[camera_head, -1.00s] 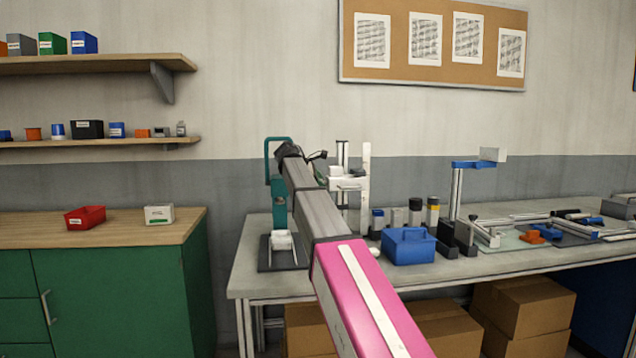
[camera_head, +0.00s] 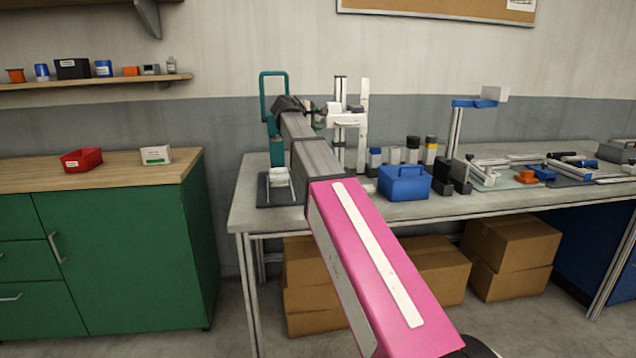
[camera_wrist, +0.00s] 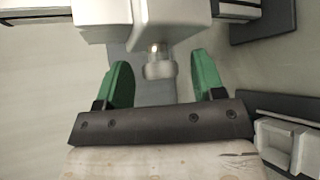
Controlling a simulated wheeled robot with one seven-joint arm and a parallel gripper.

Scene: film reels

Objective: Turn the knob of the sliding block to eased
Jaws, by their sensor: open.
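In the wrist view the pale block (camera_wrist: 150,18), which I take to be the sliding block, fills the top middle. A small round grey knob (camera_wrist: 160,68) sticks out below it. My gripper (camera_wrist: 163,72) has two green fingers, open, one on each side of the knob with a gap on both sides. No finger visibly touches it. I cannot read any setting marks on the knob. In the head view the white block (camera_head: 346,119) sits on an upright rail at the back of the bench. My arm hides most of the gripper and the knob there.
A teal press with a loop handle (camera_head: 273,85) stands close left of my arm. A blue toolbox (camera_head: 405,184) and several small bottles (camera_head: 411,150) stand to the right. The grey bench (camera_head: 245,205) has a clear front left corner. A dark base (camera_wrist: 265,20) shows at upper right in the wrist view.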

